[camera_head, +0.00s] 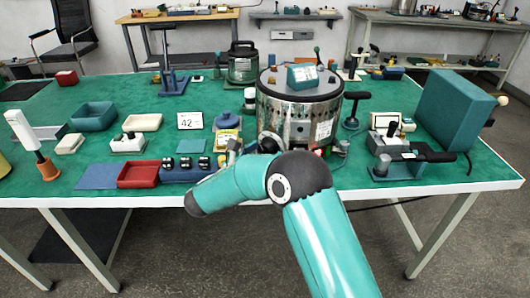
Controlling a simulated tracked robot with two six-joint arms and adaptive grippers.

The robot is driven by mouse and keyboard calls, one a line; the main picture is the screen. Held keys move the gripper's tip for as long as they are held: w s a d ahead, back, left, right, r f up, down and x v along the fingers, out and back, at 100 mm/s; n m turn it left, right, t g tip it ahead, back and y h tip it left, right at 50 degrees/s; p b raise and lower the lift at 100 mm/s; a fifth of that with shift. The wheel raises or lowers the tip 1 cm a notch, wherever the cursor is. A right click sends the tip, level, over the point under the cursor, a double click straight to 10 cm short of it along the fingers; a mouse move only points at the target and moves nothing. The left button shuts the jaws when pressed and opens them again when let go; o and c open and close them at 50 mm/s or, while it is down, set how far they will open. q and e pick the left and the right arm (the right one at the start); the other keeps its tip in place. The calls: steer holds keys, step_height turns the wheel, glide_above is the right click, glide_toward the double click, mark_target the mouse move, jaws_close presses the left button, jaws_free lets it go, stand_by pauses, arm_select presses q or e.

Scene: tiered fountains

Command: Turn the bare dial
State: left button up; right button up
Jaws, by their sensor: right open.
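I cannot pick out the bare dial for certain. A blue strip (180,175) at the front of the green table carries several small black-and-white knobs (185,163). My right arm comes in from the bottom right. My right gripper (250,149) is open at the front of the steel drum (300,108), just right of the strip. My own forearm partly hides it and the drum's lower front. I cannot tell whether it touches anything. My left gripper is not in view.
A red tray (138,174) and a blue mat (98,176) lie left of the strip. A blue-and-yellow box (228,122) stands behind the gripper. A black-handled device (410,160) and a large teal block (455,110) stand to the right.

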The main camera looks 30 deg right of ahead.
steer(key=shift+w+d, duration=0.1)
steer(key=shift+d, duration=0.25)
steer(key=c, duration=1.2)
steer(key=shift+o, duration=0.2)
steer(key=shift+f+m+b, duration=0.2)
steer(key=shift+m+b, duration=0.6)
steer(key=shift+b, duration=0.2)
steer(key=shift+r+m, duration=0.2)
steer(key=shift+m, duration=0.3)
steer(key=o, duration=1.2)
steer(key=shift+c, duration=0.2)
steer(key=shift+a, duration=0.15)
